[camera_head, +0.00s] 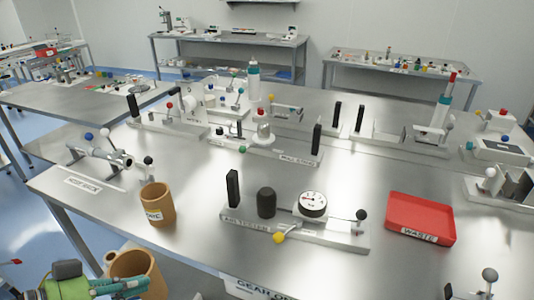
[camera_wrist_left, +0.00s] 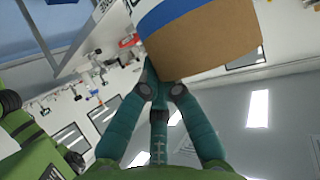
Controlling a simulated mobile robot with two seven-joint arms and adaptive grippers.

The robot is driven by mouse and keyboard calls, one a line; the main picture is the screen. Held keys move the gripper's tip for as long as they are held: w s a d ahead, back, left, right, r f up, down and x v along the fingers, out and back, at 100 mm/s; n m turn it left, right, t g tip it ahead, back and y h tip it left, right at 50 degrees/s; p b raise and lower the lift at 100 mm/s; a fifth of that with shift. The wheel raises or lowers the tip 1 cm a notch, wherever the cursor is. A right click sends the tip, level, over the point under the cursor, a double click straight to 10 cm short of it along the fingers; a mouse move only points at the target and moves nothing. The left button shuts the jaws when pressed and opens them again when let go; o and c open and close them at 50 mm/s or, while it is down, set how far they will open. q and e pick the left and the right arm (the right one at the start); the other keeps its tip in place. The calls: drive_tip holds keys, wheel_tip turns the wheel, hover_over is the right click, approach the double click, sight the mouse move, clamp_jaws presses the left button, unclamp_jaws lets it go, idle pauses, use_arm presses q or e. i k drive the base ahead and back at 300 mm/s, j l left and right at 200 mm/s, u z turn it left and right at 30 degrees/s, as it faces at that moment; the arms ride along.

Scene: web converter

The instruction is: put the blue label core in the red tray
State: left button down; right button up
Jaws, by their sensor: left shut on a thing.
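My left gripper (camera_head: 115,286), green with teal fingers, is at the bottom left of the head view, in front of the table's near edge. It is shut on a brown cardboard core (camera_head: 145,268). In the left wrist view the held core (camera_wrist_left: 205,45) shows a blue band and a white part above bare brown cardboard. The left gripper's teal fingers (camera_wrist_left: 155,80) meet at its lower edge; the grip itself is partly hidden. The red tray (camera_head: 420,203), labelled WASTE, lies empty on the table at the right, far from this gripper. My right gripper is not in view.
A brown labelled cup (camera_head: 157,205) stands near the table's left front. A gauge fixture (camera_head: 295,228) with a black post and knobs lies between it and the red tray. Several fixtures fill the back. Bare table shows around the tray.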

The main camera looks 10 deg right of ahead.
sight(428, 222)
drive_tip(key=l+z, duration=0.15)
drive_tip(key=z, duration=1.35)
drive_tip(key=i+z, duration=0.25)
drive_tip(key=i, duration=0.2)
